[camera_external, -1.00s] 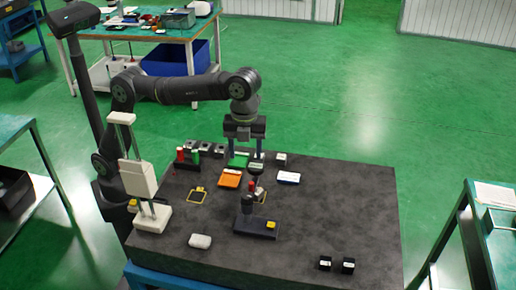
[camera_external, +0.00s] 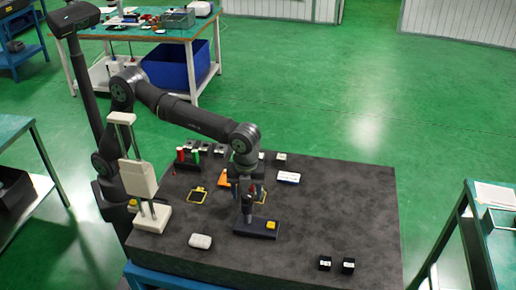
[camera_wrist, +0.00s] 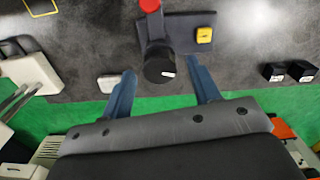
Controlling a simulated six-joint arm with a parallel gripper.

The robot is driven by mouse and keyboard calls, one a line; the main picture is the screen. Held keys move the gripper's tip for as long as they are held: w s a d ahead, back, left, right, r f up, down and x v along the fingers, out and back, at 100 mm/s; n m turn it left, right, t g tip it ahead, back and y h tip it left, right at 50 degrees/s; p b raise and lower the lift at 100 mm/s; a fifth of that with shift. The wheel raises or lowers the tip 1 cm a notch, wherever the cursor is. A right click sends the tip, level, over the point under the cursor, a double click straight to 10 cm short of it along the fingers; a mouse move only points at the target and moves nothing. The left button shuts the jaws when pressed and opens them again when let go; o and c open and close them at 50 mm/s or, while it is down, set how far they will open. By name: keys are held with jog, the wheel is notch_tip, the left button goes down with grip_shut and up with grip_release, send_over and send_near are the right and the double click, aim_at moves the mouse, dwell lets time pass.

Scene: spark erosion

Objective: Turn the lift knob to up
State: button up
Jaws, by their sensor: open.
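A dark device with a flat base (camera_external: 262,231) stands on the grey table, with a yellow block (camera_external: 271,225) on its base. In the wrist view, a black round knob (camera_wrist: 160,70) with a white mark faces the camera, on a short column with a red top (camera_wrist: 150,5). I take this for the lift knob; no label is readable. My gripper (camera_external: 243,187) is over the device, and its blue-grey fingers (camera_wrist: 160,65) are open, one on each side of the knob in the picture. Contact is not visible. In the external view my gripper partly hides the knob and column.
A white rounded item (camera_external: 200,241) lies at the front left. Two small black blocks (camera_external: 337,265) sit at the front right. A tall white stand (camera_external: 138,180) is at the left.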

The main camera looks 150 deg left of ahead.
jog(key=shift+f, duration=0.25)
jog(key=c, duration=1)
